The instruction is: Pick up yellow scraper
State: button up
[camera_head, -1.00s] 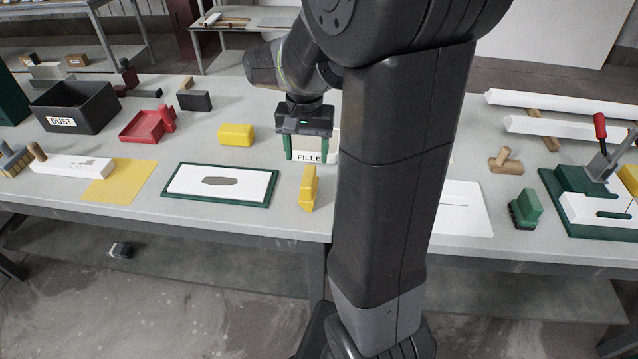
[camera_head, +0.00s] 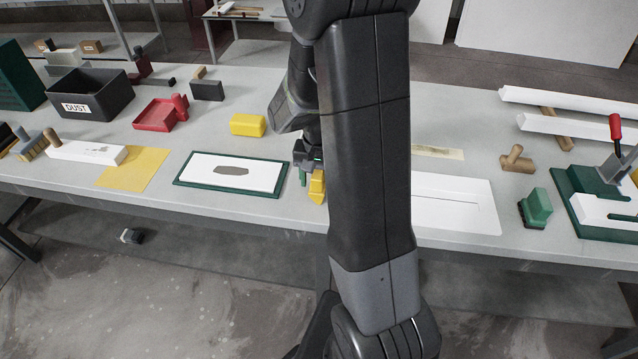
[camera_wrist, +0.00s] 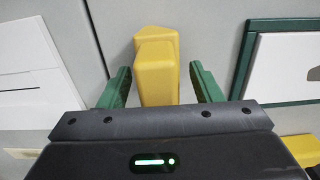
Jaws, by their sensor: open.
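The yellow scraper (camera_head: 317,187) stands near the front edge of the table, right of the green-framed white board, partly hidden by my arm in the head view. In the wrist view the yellow scraper (camera_wrist: 157,68) lies between the two green fingers of my gripper (camera_wrist: 161,88). The fingers are apart, with a gap on each side of the scraper.
The green-framed board (camera_head: 277,190) lies just left of the scraper. A yellow block (camera_head: 248,125) is behind it. A white sheet (camera_head: 455,205) lies to the right. A green block (camera_head: 536,208) and a wooden-handled tool (camera_head: 516,160) are further right.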

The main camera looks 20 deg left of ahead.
jog(key=c, duration=1.1)
notch_tip(320, 180, up, 10)
jog(key=o, duration=0.4)
jog(key=shift+c, duration=1.1)
